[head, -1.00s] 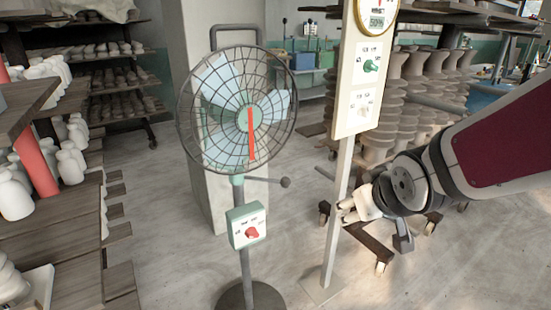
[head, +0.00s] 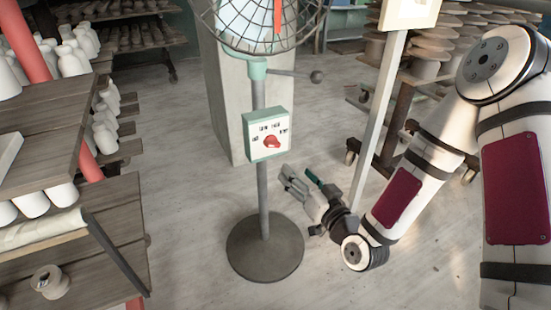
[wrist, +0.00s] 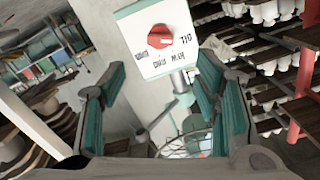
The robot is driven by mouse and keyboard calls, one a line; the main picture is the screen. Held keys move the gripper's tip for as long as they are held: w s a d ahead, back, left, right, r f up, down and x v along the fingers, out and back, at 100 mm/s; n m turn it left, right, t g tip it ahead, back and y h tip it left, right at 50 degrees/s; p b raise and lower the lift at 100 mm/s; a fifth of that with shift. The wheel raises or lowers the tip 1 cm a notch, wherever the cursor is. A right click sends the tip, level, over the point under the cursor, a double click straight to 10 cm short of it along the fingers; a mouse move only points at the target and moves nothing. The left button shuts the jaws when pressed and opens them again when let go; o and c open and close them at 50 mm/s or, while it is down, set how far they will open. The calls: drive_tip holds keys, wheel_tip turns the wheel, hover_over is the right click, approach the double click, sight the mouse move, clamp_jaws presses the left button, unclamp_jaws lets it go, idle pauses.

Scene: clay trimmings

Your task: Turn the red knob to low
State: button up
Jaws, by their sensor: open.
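The red knob (head: 271,142) sits on the white face of a mint-green control box (head: 248,147) on the fan's pole. Small dark labels surround the knob, too small to read surely in the head view. In the wrist view the knob (wrist: 160,36) and box (wrist: 172,65) appear upside down, and I cannot tell which label the knob points at. My gripper (head: 298,177) is open and empty, below and right of the box, apart from the knob. In the wrist view its two green-padded fingers (wrist: 160,68) stand wide apart, with the box ahead between and above them.
The fan cage (head: 262,20) is above the box, with a thin side rod (head: 292,73). The fan's round base (head: 265,247) is on the floor. A pale post (head: 378,120) stands right of it. Shelves with white bottles (head: 70,60) are at left.

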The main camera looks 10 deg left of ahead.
sight(274, 147)
drive_tip(key=shift+t, duration=0.3)
drive_tip(key=b+x, duration=0.1)
drive_tip(key=x, duration=0.5)
drive_tip(key=b+x, duration=0.1)
drive_tip(key=x, duration=0.6)
drive_tip(key=shift+w+a+f+b, duration=0.2)
drive_tip(key=shift+w+a+b, duration=0.05)
drive_tip(key=shift+b, duration=0.1)
drive_tip(key=c, duration=1.1)
